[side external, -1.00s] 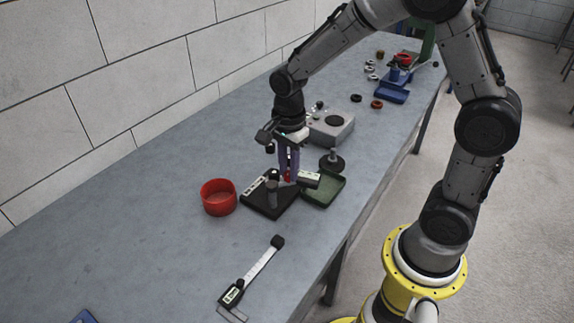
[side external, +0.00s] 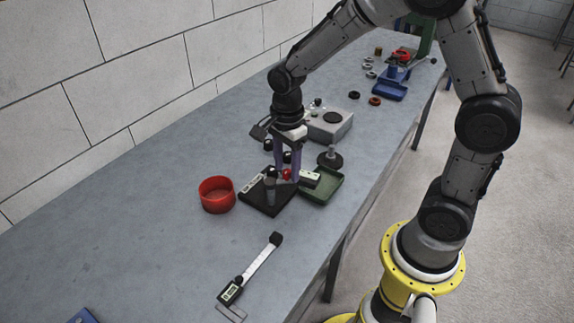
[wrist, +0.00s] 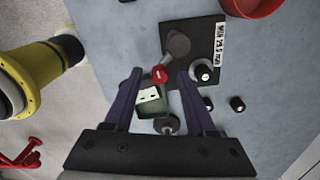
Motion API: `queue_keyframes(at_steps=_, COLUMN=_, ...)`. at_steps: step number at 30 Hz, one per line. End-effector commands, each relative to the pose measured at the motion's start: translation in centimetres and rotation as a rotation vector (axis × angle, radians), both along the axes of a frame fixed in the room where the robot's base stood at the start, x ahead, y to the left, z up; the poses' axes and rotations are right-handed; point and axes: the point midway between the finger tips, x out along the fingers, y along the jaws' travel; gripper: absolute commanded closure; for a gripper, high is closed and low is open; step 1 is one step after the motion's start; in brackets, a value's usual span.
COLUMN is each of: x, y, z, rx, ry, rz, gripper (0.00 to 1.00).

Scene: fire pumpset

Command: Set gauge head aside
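A black base plate (side external: 262,203) with a white label lies on the bench. A grey post (side external: 271,188) stands on it and also shows in the wrist view (wrist: 178,45). A small red part (wrist: 160,73) sits beside the post. A pale block (wrist: 148,96) lies just beyond it, at the green tray (side external: 327,197). I cannot tell which of these parts is the gauge head. My gripper (side external: 287,177) is open, its purple fingers spread on either side of the red part. In the wrist view the fingertips (wrist: 159,76) show clear gaps to it.
A red bowl (side external: 217,196) stands left of the plate. A caliper (side external: 256,268) lies in front. A round black-based stand (side external: 330,159) and a grey box (side external: 329,127) stand behind. Small black knobs (wrist: 237,103) are near the plate.

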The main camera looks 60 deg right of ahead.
Motion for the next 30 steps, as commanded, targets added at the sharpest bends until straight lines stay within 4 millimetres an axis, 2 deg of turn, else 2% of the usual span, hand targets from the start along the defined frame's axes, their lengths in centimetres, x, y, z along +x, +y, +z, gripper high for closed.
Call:
queue_keyframes(at_steps=8, x=0.0, y=0.0, z=-0.1, rx=-0.001, ry=0.002, rz=0.001, gripper=0.44)
queue_keyframes(at_steps=13, x=0.0, y=0.0, z=1.2, rx=0.000, ry=-0.001, rz=0.002, gripper=0.44)
queue_keyframes(at_steps=17, x=0.1, y=0.0, z=3.6, rx=0.000, ry=-0.003, rz=0.002, gripper=0.44)
queue_keyframes(at_steps=24, x=0.1, y=0.0, z=8.9, rx=0.000, ry=-0.004, rz=0.001, gripper=0.44)
queue_keyframes(at_steps=30, x=0.0, y=0.0, z=12.2, rx=0.000, ry=-0.001, rz=0.001, gripper=0.44)
